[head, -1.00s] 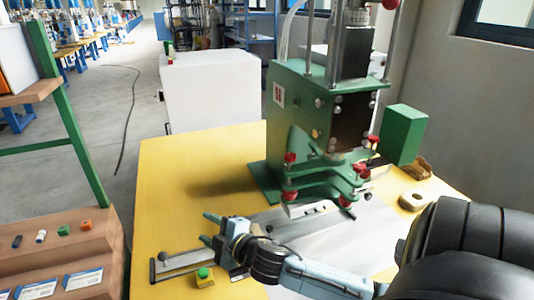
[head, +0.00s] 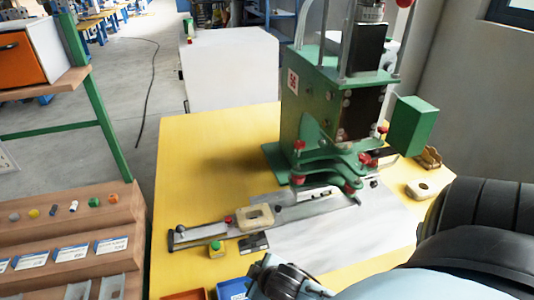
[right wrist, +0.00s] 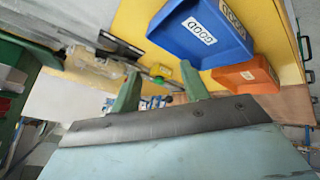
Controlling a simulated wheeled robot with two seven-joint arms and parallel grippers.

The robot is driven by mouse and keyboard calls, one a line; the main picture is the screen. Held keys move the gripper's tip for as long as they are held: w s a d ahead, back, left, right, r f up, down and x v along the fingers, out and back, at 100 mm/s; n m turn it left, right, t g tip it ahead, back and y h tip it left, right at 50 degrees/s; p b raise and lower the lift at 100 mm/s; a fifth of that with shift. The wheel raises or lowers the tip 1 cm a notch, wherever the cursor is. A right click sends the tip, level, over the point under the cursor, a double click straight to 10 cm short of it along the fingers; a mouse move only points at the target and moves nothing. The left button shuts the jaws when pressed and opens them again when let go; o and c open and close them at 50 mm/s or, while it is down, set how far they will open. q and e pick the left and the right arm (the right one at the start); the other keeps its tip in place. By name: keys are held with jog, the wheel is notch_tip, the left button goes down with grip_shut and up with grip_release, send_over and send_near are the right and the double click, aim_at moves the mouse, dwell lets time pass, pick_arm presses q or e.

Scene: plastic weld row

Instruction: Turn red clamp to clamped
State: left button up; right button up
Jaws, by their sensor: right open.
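A small red part (head: 229,219) sits at the left end of a beige block (head: 255,216) on the grey rail; it may be the red clamp, but it is too small to tell its position. Red knobs (head: 299,146) also show on the green press (head: 310,110) behind. My right gripper's fingers are below the head view's edge. In the right wrist view the right gripper (right wrist: 160,88) is open, with two green fingers apart and nothing between them. My left gripper is in neither view.
A blue bin marked GOOD (right wrist: 205,35) and an orange bin (right wrist: 245,74) lie close beyond the right gripper. A yellow box with a green button (head: 216,249) stands beside the rail. The yellow table (head: 200,165) is clear at back left.

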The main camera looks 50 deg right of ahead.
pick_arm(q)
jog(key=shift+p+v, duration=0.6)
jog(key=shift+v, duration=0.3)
pick_arm(e)
jog(key=s+a, duration=0.1)
jog(key=s, duration=0.1)
jog(key=s+f+m+g, duration=0.1)
jog(key=s, duration=0.1)
jog(key=s+a+f+g, duration=0.1)
jog(key=s, duration=0.1)
jog(key=shift+a+f+y, duration=0.1)
jog(key=shift+a+y, duration=0.2)
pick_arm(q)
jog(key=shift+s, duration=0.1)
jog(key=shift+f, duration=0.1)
